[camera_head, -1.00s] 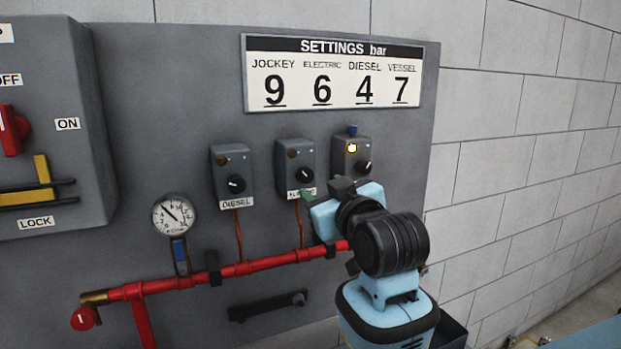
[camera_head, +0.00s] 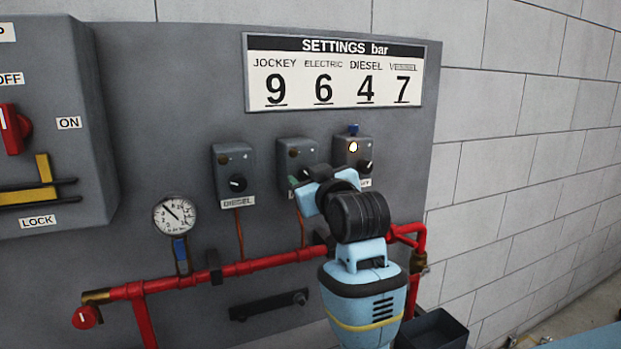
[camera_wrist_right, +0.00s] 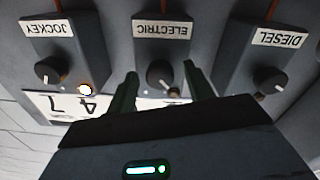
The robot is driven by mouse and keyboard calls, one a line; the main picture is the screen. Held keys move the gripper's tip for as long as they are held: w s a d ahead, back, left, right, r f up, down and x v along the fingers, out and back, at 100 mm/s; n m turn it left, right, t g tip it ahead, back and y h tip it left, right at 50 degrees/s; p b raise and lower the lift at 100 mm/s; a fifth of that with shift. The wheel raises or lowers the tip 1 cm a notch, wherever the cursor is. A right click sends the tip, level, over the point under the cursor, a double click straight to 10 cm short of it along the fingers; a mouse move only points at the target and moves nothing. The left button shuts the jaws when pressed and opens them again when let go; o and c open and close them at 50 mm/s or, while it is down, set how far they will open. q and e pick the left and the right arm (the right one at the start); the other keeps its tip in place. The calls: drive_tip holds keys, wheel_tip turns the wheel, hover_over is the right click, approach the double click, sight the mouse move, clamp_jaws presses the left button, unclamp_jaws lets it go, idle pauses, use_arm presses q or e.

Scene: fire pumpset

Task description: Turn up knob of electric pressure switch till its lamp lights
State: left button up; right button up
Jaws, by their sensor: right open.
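The electric pressure switch (camera_head: 296,152) is the middle grey box on the panel. Its lamp looks dark. In the head view my right gripper (camera_head: 305,178) hides its knob and label. In the right wrist view, which is upside down, the box labelled ELECTRIC shows its black knob (camera_wrist_right: 160,73). There the open green fingers of my right gripper (camera_wrist_right: 162,88) stand one on each side of the knob, with gaps between. I cannot tell how deep they reach around it. My left gripper is not in view.
The jockey switch (camera_head: 352,152), its lamp lit, and the diesel switch (camera_head: 233,163), its lamp dark, flank the electric one closely. A settings board (camera_head: 335,75) reads ELECTRIC 6. Below run a red pipe (camera_head: 255,265) and a pressure gauge (camera_head: 174,214).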

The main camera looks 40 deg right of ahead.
drive_tip(key=shift+c, duration=0.2)
drive_tip(key=c, duration=0.9)
drive_tip(key=shift+m, duration=0.5)
drive_tip(key=o, duration=0.9)
drive_tip(key=shift+o, duration=0.2)
drive_tip(key=shift+s, duration=0.15)
drive_tip(key=v, duration=0.7)
drive_tip(key=shift+s, duration=0.25)
drive_tip(key=shift+a, duration=0.1)
